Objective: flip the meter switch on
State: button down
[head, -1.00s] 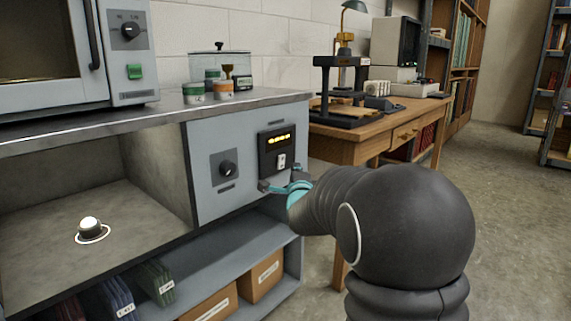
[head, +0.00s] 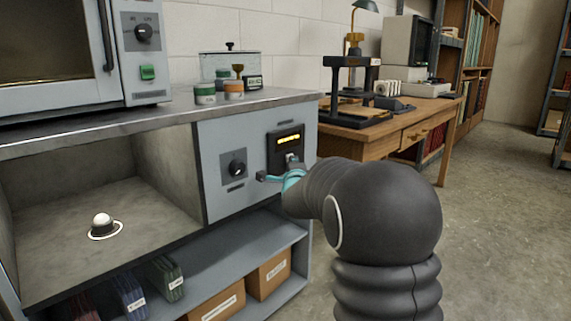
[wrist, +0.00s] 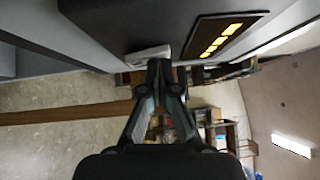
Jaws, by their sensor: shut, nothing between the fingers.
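The meter (head: 272,148) is a dark box with a lit yellow display, set in the grey cabinet front in the head view. Its small pale switch (head: 291,157) sits below the display, its lower part hidden by my gripper. In the wrist view the lit display (wrist: 220,40) is at upper right and the pale switch (wrist: 148,54) is right by the fingertips. My gripper (wrist: 160,68) is shut and empty, its tips at the switch's edge; I cannot tell whether they touch. In the head view my gripper (head: 291,170) is just below the switch.
A dark rotary knob (head: 236,168) is left of the meter on the same panel. Jars (head: 205,93) and a glass tank stand on the cabinet top. A wooden desk (head: 385,128) with equipment stands to the right. Floor at right is clear.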

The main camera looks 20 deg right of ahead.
jog(key=s+r+b, duration=0.1)
jog(key=s+b, duration=0.1)
jog(key=s, duration=1.1)
jog(key=shift+a+r, duration=0.35)
jog(key=shift+a, duration=0.1)
